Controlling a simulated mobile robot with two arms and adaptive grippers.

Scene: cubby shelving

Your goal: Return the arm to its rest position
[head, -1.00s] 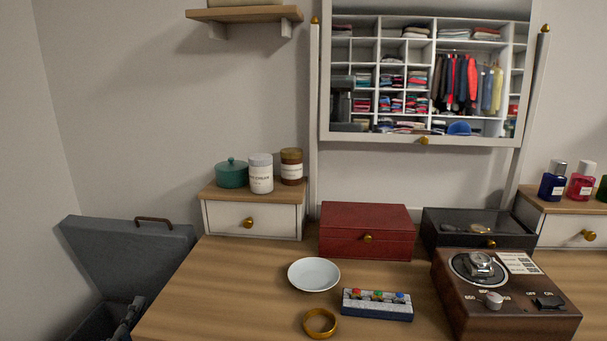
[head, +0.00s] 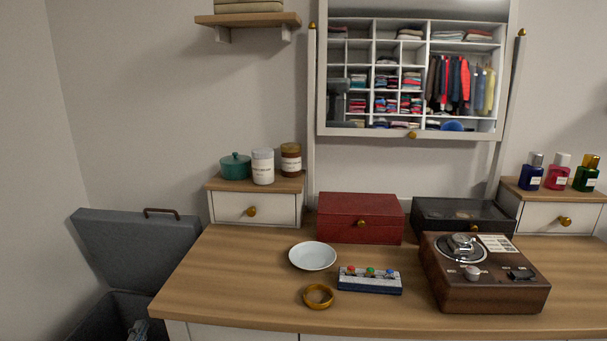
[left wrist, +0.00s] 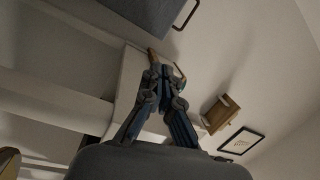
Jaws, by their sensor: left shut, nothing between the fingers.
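My left gripper (head: 139,330) shows only in part at the bottom left edge of the head view, in front of the open grey box (head: 92,315) and left of the dresser. In the left wrist view my left gripper (left wrist: 163,76) has its fingers close together and holds nothing. Beyond its fingertips that view shows part of the white furniture and the wall, tilted. My right gripper is in neither view.
The grey box's raised lid (head: 140,250) stands left of the dresser.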

